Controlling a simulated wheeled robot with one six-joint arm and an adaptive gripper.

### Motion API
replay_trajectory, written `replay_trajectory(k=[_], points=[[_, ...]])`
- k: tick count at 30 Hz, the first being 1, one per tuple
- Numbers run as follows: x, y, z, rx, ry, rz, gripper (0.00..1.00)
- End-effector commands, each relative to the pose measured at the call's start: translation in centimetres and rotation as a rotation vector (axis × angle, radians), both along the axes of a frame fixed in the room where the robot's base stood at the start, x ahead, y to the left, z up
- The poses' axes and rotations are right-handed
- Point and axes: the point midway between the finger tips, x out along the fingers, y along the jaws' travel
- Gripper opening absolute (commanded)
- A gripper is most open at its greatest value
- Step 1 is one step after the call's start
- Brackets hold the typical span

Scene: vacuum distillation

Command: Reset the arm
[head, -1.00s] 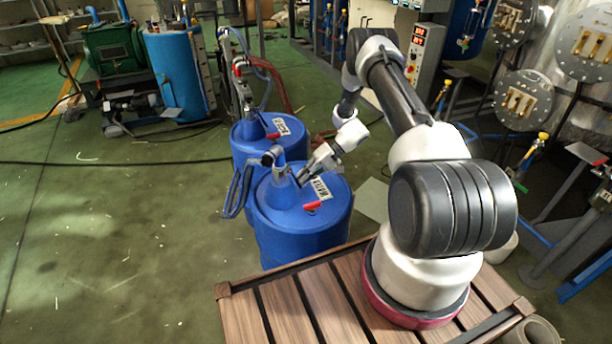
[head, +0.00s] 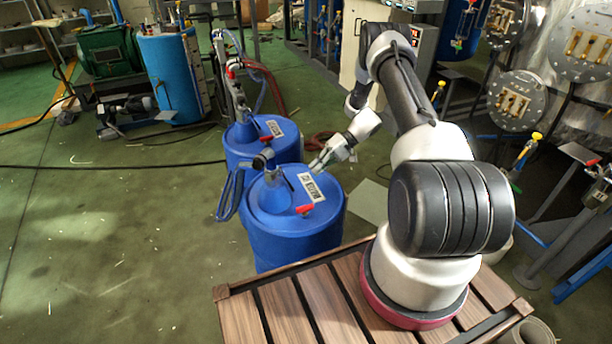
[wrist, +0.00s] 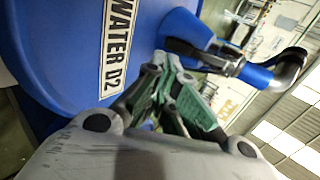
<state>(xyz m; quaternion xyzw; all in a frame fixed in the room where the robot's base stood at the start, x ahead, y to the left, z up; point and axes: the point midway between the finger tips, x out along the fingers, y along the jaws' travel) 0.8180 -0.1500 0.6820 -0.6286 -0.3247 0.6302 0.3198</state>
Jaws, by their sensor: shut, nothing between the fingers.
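My arm rises from its base and bends back down toward a blue drum. My gripper (head: 318,166) is just above the right rear edge of the front drum (head: 296,235), its fingers together and empty. In the wrist view the closed gripper (wrist: 164,68) points past the drum top (wrist: 60,40), beside the label "WATER D2" (wrist: 113,55). A dark pipe fitting with a blue collar (wrist: 255,76) lies to the right of the fingers there. I cannot tell whether the fingers touch the drum.
A second blue drum (head: 240,150) stands behind the front one, with hoses above it. A red handle (head: 304,210) sits on the front drum's top. Flanged steel vessels (head: 515,98) stand at the right. The green floor (head: 120,230) at left is mostly open.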

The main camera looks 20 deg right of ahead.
Motion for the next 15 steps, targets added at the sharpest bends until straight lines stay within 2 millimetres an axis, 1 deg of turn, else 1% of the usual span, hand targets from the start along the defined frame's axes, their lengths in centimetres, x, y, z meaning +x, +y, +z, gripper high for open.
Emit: replay_trajectory(k=[1,6,10,15], points=[[0.0,-1.2,0.4,-0.001,-0.001,-0.003,0.00],[0.0,-3.8,1.4,0.000,0.001,-0.002,0.00],[0.0,-4.7,1.8,0.000,0.000,-0.001,0.00],[0.0,-5.0,1.9,0.000,0.006,-0.003,0.00]])
